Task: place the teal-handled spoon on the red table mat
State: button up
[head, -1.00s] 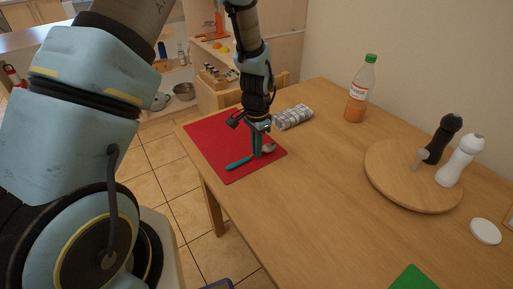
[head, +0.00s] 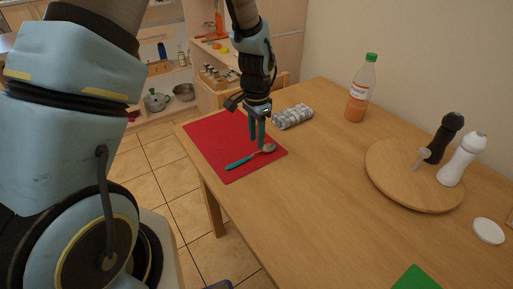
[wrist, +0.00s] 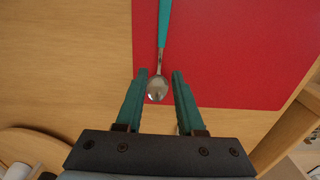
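The teal-handled spoon (head: 252,157) lies on the red table mat (head: 216,136), near the mat's front right edge. In the wrist view the spoon (wrist: 161,50) has its teal handle over the red mat (wrist: 240,60) and its metal bowl between my fingers, close to the mat's edge. My gripper (head: 256,146) is above the spoon with its two teal fingers apart. In the wrist view my gripper (wrist: 161,75) is open, with a gap on each side of the spoon's bowl. It holds nothing.
A rolled grey-and-white cloth (head: 293,117) lies right of the mat. An orange drink bottle (head: 360,90) stands further back. A round wooden board (head: 405,180) carries a black mill (head: 444,138) and a white mill (head: 461,158). The middle of the table is clear.

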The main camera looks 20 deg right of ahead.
aim_at(256, 152)
notch_tip(256, 152, up, 8)
jog(key=b, duration=0.1)
jog(key=shift+f, duration=0.2)
jog(key=s+a+r+n, duration=0.1)
jog(key=a+n, duration=0.6)
jog(key=a, duration=0.8)
jog(key=s+a+r+n+t, duration=0.1)
jog(key=a+r+n, duration=0.2)
jog(key=a+n, duration=0.4)
jog(key=a, duration=0.8)
jog(key=shift+s+a+r+n+t, duration=0.2)
jog(key=shift+s+a+n+t, duration=0.1)
jog(key=shift+n, duration=0.1)
